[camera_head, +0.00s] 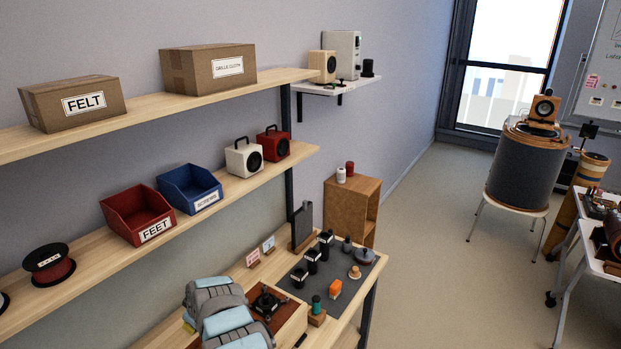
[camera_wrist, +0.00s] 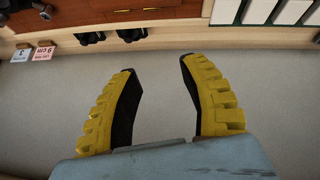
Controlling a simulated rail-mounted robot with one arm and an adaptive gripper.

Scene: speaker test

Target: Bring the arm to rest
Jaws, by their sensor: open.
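My gripper (camera_wrist: 160,68) shows in the wrist view, with two yellow fingers lined in black pads. The fingers are spread apart and nothing is between them. Behind them is a plain grey surface, and the fingertips point toward the edge of a wooden surface at the top of the picture. In the head view my grey and light blue arm (camera_head: 222,318) is folded at the bottom, over the left part of the workbench (camera_head: 343,322). I cannot make out the gripper fingers there.
Wooden shelves hold a red bin (camera_head: 137,214), a blue bin (camera_head: 189,188) and two boxes. A wooden tray (camera_head: 290,326) stands close beside my arm. A dark mat (camera_head: 338,308) carries several small parts.

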